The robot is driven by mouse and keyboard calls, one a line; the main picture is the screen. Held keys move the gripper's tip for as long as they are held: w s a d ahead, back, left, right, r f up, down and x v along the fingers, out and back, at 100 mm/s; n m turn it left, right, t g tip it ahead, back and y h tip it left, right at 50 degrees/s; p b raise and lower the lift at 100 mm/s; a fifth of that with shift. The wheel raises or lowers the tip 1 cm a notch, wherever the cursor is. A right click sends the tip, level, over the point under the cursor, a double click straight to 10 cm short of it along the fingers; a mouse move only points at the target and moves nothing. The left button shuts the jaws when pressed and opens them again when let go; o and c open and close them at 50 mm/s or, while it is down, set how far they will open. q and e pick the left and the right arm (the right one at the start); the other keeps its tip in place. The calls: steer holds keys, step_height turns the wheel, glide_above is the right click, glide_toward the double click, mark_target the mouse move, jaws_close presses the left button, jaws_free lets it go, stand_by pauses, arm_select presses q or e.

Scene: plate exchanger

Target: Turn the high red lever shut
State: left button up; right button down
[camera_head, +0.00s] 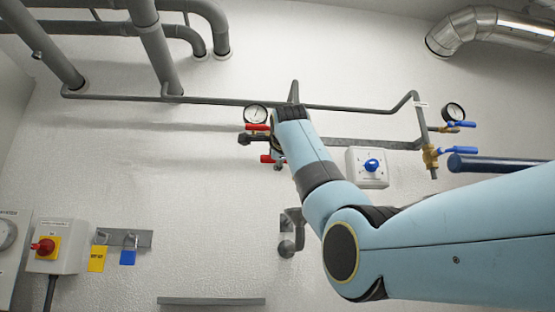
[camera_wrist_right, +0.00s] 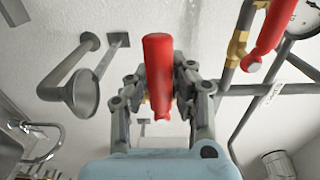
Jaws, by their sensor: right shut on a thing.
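Two red levers sit one above the other on the wall in the head view. The high red lever (camera_head: 258,127) lies just below a round gauge, and the low red lever (camera_head: 266,158) is partly covered by my right arm. In the right wrist view, my right gripper (camera_wrist_right: 160,92) is shut on a red lever (camera_wrist_right: 158,70) standing between its fingers. A second red lever (camera_wrist_right: 272,28) on a brass valve is to the right, free of the fingers. My left gripper is not in view.
The gauge (camera_head: 255,114) sits above the levers. A white box with a blue knob (camera_head: 372,166) is right of my arm. Blue levers (camera_head: 458,150) are farther right. A red rotary switch (camera_head: 43,246) is at lower left.

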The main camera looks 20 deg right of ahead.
stand_by(0.5)
steer(key=c, duration=1.1)
jaws_free()
steer(key=shift+r, duration=0.1)
steer(key=shift+s, duration=0.15)
steer(key=v, duration=1.1)
steer(key=shift+s, duration=0.35)
steer(key=shift+a, duration=0.1)
